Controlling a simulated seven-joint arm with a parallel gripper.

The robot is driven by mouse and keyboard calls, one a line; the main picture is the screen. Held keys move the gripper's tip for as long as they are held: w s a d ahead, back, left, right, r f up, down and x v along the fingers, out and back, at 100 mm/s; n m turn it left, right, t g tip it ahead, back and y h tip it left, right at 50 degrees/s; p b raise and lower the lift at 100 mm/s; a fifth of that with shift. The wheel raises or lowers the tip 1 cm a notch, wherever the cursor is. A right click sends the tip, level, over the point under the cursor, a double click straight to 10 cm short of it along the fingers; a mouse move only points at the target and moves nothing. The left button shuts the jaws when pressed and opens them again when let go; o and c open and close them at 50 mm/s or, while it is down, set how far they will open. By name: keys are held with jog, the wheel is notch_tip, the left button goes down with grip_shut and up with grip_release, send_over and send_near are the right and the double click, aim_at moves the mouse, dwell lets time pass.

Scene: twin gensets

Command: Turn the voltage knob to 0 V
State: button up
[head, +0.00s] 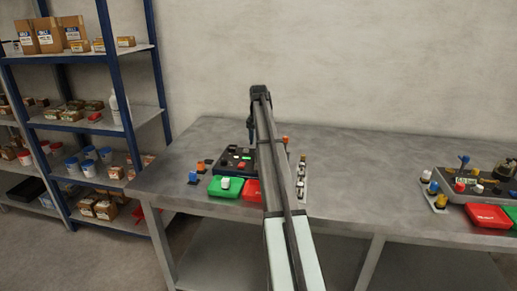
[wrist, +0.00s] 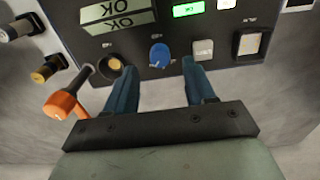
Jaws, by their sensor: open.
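In the wrist view a dark control panel (wrist: 140,62) carries a round blue knob (wrist: 159,54) with a pale pointer mark. The small lettering around it is too blurred to read, so I cannot tell whether it is the voltage knob or what value it points to. My gripper (wrist: 157,68) is open, with its two blue-grey fingers apart on either side of the blue knob, which shows in the gap between them. I cannot tell whether they touch it. In the head view my gripper (head: 250,128) is above the left genset's panel (head: 235,158); my arm hides part of that unit.
An orange-handled lever (wrist: 66,104) is left of the fingers. Green (head: 226,187) and red (head: 252,191) trays lie in front.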

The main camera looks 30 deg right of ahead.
jog(key=shift+f, duration=2.05)
jog(key=shift+c, duration=0.2)
grip_shut()
jog(key=shift+n, duration=0.4)
jog(key=n, duration=0.3)
jog(key=shift+n, duration=0.3)
jog(key=n, duration=0.4)
jog(key=shift+n, duration=0.3)
